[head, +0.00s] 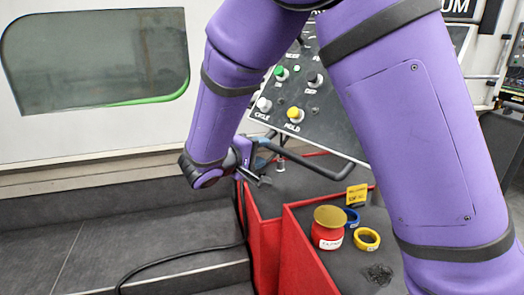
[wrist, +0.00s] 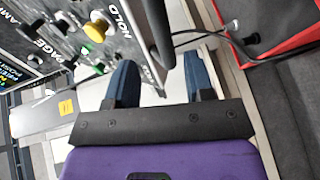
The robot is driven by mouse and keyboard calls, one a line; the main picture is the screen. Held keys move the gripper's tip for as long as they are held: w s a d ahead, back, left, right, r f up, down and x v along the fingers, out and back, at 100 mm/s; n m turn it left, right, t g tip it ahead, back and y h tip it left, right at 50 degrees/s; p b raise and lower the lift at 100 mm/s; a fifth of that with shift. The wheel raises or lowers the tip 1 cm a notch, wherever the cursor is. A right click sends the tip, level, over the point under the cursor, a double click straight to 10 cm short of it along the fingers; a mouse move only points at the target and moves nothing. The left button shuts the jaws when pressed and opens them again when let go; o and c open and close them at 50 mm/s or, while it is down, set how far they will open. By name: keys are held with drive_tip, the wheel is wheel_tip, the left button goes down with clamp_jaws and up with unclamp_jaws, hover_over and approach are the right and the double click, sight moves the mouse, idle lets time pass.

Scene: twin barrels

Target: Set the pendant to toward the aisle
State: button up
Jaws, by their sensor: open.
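The pendant (head: 318,100) is a grey panel with coloured buttons, partly hidden behind my purple arm in the head view. It also shows at the upper left of the wrist view (wrist: 75,30). A dark bar handle (head: 325,160) runs along its lower edge; in the wrist view the bar (wrist: 158,32) lies just beyond the fingertips, roughly between them. My gripper (head: 260,160) is open at the handle's left end. Its two blue fingers stand apart in the wrist view (wrist: 160,68), with nothing visibly held. Whether they touch the bar I cannot tell.
Below the pendant is a red-sided cart (head: 300,262) with a dark top. A red jar with a gold lid (head: 329,228), a blue ring (head: 351,218), a yellow ring (head: 367,239) and a yellow sign (head: 357,195) stand on it. A black cable (head: 190,252) hangs left.

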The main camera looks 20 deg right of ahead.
drive_tip(key=shift+s+a+r, duration=0.15)
drive_tip(key=shift+s+a, duration=0.4)
drive_tip(key=shift+s, duration=0.05)
drive_tip(key=shift+s+a+r, duration=0.15)
drive_tip(key=shift+s+a, duration=0.35)
drive_tip(key=shift+s, duration=0.05)
